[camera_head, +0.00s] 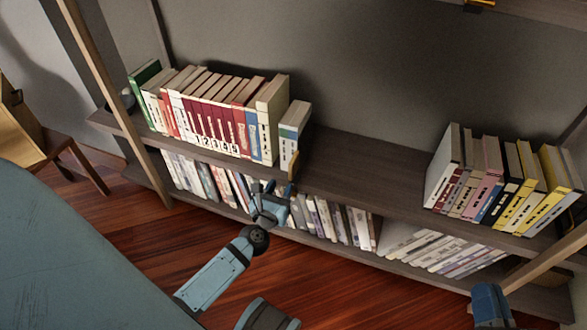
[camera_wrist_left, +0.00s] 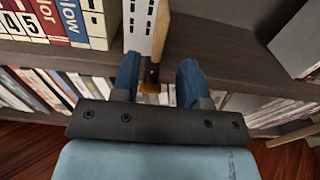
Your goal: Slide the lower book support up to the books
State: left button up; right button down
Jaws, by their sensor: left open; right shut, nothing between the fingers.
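The lower book support is a thin golden-brown upright plate (camera_head: 293,166) on the main shelf, just right of a white and teal book (camera_head: 292,132) ending the left row of books (camera_head: 215,115). It also shows in the left wrist view (camera_wrist_left: 161,34), edge-on beside the white book (camera_wrist_left: 139,25). I cannot tell if they touch. My left gripper (camera_head: 271,190) is open in front of the shelf edge, just below the support. In the wrist view its fingers (camera_wrist_left: 158,80) are apart, with the support's front end showing between them. My right gripper (camera_head: 490,303) is shut at the bottom right, partly cut off.
Right of the support the shelf (camera_head: 360,170) is bare up to another row of books (camera_head: 505,180). A lower shelf holds more books (camera_head: 340,220). A slanting wooden post (camera_head: 118,100) stands at the left. A gold piece (camera_head: 480,3) shows at the top edge.

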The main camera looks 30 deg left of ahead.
aim_at(289, 171)
pick_arm(q)
jog(key=x, duration=0.9)
jog(key=shift+d+b, duration=0.1)
jog(key=shift+b, duration=0.2)
grip_shut()
